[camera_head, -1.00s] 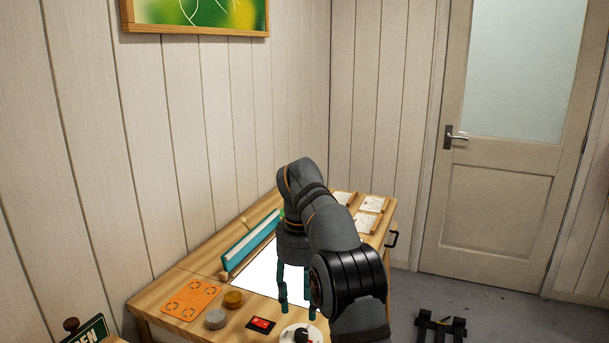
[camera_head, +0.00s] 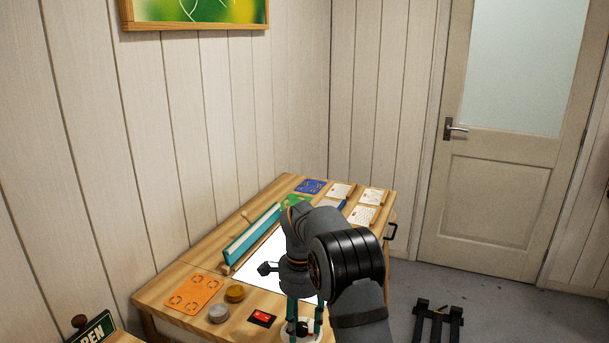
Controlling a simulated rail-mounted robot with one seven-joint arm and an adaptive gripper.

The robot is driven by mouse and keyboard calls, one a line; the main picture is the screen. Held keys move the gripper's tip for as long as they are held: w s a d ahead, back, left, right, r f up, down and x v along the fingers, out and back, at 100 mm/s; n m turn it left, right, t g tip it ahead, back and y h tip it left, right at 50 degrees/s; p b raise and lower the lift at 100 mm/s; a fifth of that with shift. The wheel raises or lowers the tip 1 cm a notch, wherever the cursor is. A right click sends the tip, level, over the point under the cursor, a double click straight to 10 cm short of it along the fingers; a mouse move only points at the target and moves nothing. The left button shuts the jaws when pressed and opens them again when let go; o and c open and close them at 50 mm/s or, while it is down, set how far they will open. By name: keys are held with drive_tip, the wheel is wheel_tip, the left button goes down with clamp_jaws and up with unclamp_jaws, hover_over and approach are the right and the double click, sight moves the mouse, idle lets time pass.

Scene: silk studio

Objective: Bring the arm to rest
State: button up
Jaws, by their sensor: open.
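My arm reaches in from the lower right over the wooden table (camera_head: 178,287). My gripper (camera_head: 304,328) points down at the table's near edge, with its two teal fingers apart. Between and behind the fingers is a round white object with a dark knob (camera_head: 312,333); I cannot tell whether the fingers touch it. I see nothing held. My arm hides part of the white sheet (camera_head: 262,264) in the middle of the table.
A dark stand (camera_head: 437,325) is on the floor at right.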

drive_tip(key=n+p, duration=0.1)
drive_tip(key=n, duration=0.3)
drive_tip(key=shift+r+p, duration=0.2)
drive_tip(key=shift+p, duration=0.15)
drive_tip(key=n+p, duration=0.1)
drive_tip(key=n, duration=0.3)
drive_tip(key=shift+f+n, duration=0.15)
drive_tip(key=shift+n, duration=0.15)
